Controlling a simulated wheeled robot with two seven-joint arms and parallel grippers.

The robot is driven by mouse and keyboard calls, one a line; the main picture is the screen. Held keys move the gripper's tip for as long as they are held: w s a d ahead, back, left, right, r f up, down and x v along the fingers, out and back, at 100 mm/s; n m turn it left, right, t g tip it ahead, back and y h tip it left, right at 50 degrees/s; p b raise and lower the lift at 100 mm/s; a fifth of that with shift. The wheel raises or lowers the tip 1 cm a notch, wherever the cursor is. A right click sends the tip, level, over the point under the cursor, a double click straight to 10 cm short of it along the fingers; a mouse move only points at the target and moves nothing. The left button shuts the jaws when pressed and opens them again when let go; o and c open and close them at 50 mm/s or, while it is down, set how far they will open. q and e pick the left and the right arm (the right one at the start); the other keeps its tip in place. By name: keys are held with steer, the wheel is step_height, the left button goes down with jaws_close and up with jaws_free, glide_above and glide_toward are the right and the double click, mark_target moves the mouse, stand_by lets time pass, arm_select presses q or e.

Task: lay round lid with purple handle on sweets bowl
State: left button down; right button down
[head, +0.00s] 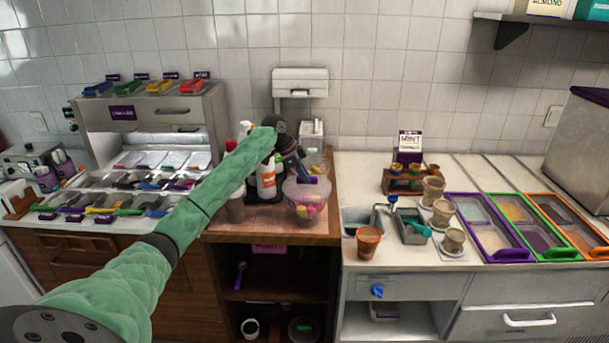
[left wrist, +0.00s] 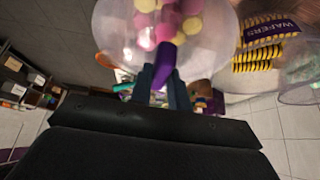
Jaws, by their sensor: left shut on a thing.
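The sweets bowl (head: 304,211) is clear and holds pink and yellow sweets. It stands near the front right of the wooden counter. My left gripper (head: 303,168) is just above the bowl, pointing down. In the left wrist view, my left gripper (left wrist: 163,84) is shut on the purple handle (left wrist: 165,64) of the round lid. The lid's clear disc (left wrist: 112,32) lies over the pink and yellow sweets in that view. I cannot tell whether the lid touches the bowl's rim. The gripper partly hides the lid in the head view. My right gripper is not in view.
The wooden counter (head: 265,228) has bare room in front. To the right, a white counter holds cups and topping trays.

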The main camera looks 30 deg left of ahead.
arm_select(q)
steer(key=c, duration=1.3)
jaws_free()
steer(key=shift+o, duration=0.2)
steer(key=shift+r, duration=0.1)
steer(key=shift+r+p, duration=2.45)
steer(key=shift+r, duration=1)
